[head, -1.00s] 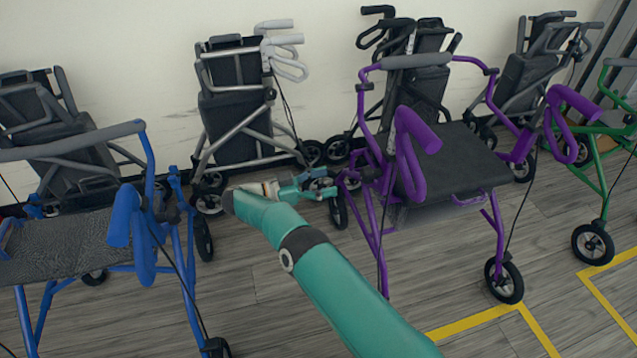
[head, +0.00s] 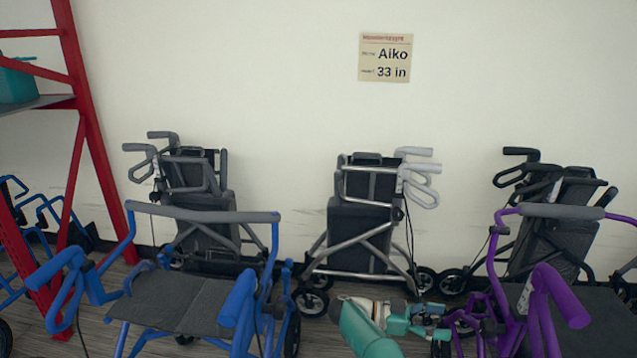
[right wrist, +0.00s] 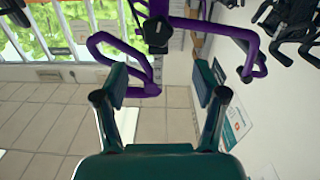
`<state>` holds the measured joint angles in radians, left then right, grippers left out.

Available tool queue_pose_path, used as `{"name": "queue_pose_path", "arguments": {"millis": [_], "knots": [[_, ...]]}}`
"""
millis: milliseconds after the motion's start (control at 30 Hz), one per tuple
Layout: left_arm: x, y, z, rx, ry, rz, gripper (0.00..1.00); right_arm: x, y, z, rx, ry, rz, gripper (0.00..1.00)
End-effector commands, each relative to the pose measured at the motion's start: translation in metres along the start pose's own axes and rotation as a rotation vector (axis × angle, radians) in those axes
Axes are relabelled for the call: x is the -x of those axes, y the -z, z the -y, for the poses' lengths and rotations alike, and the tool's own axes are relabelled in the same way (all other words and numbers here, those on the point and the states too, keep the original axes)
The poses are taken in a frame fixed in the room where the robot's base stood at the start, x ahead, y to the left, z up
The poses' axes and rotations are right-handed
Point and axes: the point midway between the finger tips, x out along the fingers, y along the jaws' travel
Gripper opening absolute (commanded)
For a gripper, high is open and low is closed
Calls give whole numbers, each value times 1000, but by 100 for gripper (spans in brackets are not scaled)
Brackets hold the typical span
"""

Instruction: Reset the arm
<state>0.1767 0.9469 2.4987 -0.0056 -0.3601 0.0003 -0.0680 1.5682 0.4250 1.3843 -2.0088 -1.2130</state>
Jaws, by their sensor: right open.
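My right gripper (head: 450,326) is at the bottom of the head view, between the blue walker and the purple walker. Its teal arm comes up from the bottom edge. In the right wrist view its two fingers (right wrist: 160,88) are spread apart with nothing held between them. The purple walker's frame and loop handle (right wrist: 120,62) show beyond the fingers there. Whether the gripper touches the purple walker (head: 562,300) cannot be told. My left gripper is not in view.
A blue walker (head: 235,217) stands at front left. Folded walkers stand along the wall, including a silver one (head: 345,262) and a black one (head: 560,225). A red shelf rack (head: 95,150) is at left. A sign (head: 385,58) reading "Aiko 33 in" hangs on the wall.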

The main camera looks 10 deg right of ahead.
Motion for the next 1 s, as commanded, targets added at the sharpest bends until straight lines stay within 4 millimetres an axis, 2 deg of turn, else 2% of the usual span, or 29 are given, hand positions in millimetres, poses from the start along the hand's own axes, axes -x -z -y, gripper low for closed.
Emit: {"name": "queue_pose_path", "arguments": {"millis": [33,100,233,367,467,633,767,867,900,967,1000], "knots": [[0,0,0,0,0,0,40,-14,12,1,-20,-25,8,71],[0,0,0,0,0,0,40,-33,21,2,2,-43,-2,71],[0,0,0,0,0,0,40,-57,33,11,77,10,-87,71],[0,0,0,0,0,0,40,-74,34,34,145,184,-175,71],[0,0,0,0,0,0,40,-77,24,52,185,352,-211,71],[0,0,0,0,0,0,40,-64,-12,72,262,678,-198,71],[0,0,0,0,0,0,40,-36,-60,66,345,969,-100,71],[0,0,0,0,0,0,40,-4,-108,39,430,1201,46,71],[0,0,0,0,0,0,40,10,-129,22,471,1289,122,71],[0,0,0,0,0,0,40,31,-157,-10,533,1402,243,71],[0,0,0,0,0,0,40,44,-173,-33,574,1466,326,71]]}}
